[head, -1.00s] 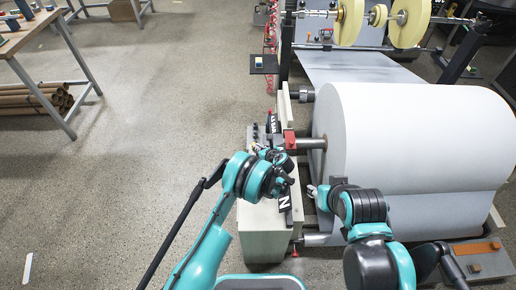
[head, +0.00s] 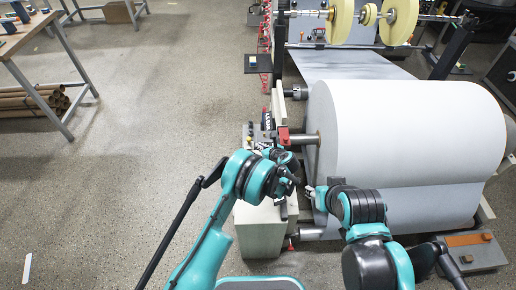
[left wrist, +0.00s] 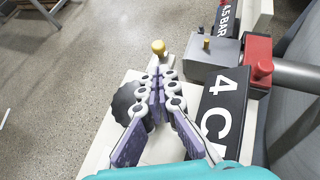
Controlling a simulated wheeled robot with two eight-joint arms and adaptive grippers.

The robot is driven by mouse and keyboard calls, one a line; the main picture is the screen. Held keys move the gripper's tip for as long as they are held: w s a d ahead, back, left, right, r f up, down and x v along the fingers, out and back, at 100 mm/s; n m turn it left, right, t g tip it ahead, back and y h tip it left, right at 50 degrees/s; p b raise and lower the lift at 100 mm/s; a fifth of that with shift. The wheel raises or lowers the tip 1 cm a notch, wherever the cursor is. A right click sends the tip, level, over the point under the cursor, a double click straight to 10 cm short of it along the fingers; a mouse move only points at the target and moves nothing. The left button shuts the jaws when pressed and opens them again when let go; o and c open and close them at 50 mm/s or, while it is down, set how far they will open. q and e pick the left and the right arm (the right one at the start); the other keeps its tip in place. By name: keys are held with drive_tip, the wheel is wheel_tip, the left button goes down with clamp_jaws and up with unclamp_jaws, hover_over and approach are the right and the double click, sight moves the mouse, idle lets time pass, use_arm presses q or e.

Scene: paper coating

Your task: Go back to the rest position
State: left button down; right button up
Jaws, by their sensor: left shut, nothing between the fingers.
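My left gripper (left wrist: 157,78) is shut and empty in the left wrist view, with its purple-padded fingers together. It is above the pale machine frame, beside a black knob (left wrist: 127,102) and near a brass knob (left wrist: 159,47). In the head view my left gripper (head: 264,147) shows small and partly hidden behind its arm, over the near end of the machine. My right arm is bent in front of the large paper roll. Only a small pale part of my right gripper (head: 309,191) shows there, and its fingers cannot be made out.
The large white paper roll (head: 410,130) fills the right. A red block (left wrist: 258,58) and a black label plate (left wrist: 222,112) are close to the left gripper. A table (head: 36,45) with brown tubes (head: 35,101) under it stands at the left. The floor between is clear.

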use_arm(q)
drive_tip(key=shift+s+d+r, duration=0.2)
drive_tip(key=shift+s+r, duration=0.1)
drive_tip(key=shift+s, duration=0.1)
use_arm(e)
drive_tip(key=shift+s+d, duration=0.1)
drive_tip(key=shift+s, duration=0.15)
use_arm(q)
drive_tip(key=s+a+r+n+g+h, duration=0.1)
drive_tip(key=s+a+r+n, duration=0.2)
drive_tip(key=a+r+n, duration=0.35)
drive_tip(key=s+a+r+n+g, duration=0.1)
drive_tip(key=s+a+r+n, duration=0.25)
drive_tip(key=r, duration=0.55)
drive_tip(key=s+a+r+n+g+h, duration=0.1)
drive_tip(key=s+a+r+n, duration=0.25)
drive_tip(key=r, duration=0.45)
drive_tip(key=s+a+r+n+h, duration=0.1)
drive_tip(key=s+a+r+n, duration=0.25)
drive_tip(key=s, duration=0.25)
drive_tip(key=s+a+r+n, duration=0.2)
drive_tip(key=s+a+n, duration=0.15)
drive_tip(key=s, duration=0.35)
drive_tip(key=s+f+n+h, duration=0.1)
drive_tip(key=s+n+h, duration=0.1)
drive_tip(key=s+n, duration=0.8)
drive_tip(key=s, duration=0.4)
drive_tip(key=shift+s+a+f, duration=0.25)
drive_tip(key=shift+a+f, duration=0.15)
